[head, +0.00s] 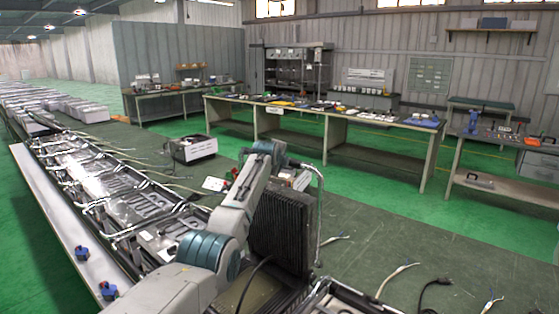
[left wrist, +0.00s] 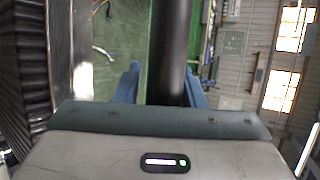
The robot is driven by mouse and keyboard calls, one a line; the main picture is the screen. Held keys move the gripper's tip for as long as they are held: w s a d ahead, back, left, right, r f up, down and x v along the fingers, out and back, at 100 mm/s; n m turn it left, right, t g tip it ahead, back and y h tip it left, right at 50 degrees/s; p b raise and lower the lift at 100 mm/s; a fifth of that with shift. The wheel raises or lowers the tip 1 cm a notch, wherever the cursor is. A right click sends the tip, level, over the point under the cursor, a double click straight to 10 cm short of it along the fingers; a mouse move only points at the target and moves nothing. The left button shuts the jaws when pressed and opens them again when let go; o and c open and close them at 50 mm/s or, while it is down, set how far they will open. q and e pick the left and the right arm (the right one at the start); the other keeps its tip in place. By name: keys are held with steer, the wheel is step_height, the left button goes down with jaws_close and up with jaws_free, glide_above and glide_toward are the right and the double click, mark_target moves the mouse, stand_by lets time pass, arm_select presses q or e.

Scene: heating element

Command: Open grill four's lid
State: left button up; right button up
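The dark ribbed grill lid (head: 283,230) stands raised, nearly upright, on the grill at the bottom centre of the head view. Its ribbed face also shows at the left edge of the left wrist view (left wrist: 18,70). A handle bar (head: 320,215) runs along the lid's right side. My left arm reaches up beside the lid, and its wrist is by the lid's top corner. In the left wrist view my left gripper (left wrist: 162,88) has its blue fingers apart, with a dark bar (left wrist: 170,45) between them. A gap shows on the bar's left side. My right gripper is out of view.
A row of open grill units (head: 150,225) runs along the left on a conveyor line. A long workbench (head: 330,115) with parts stands behind. A white box-like unit (head: 193,148) sits on the worktop.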

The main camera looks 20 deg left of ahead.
arm_select(q)
steer(key=shift+o, duration=0.9)
steer(key=shift+d+f, duration=0.1)
steer(key=shift+f, duration=0.2)
steer(key=shift+r, duration=0.1)
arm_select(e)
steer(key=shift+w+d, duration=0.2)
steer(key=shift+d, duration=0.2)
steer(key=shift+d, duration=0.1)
arm_select(q)
steer(key=shift+s, duration=0.1)
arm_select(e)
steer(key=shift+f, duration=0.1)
arm_select(q)
steer(key=shift+s+r+b, duration=0.2)
steer(key=shift+s+b, duration=0.15)
steer(key=shift+b, duration=0.1)
steer(key=b+v, duration=0.3)
steer(key=v, duration=0.7)
steer(key=shift+b, duration=0.4)
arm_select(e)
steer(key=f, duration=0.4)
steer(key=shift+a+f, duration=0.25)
arm_select(q)
steer(key=shift+w+r, duration=0.1)
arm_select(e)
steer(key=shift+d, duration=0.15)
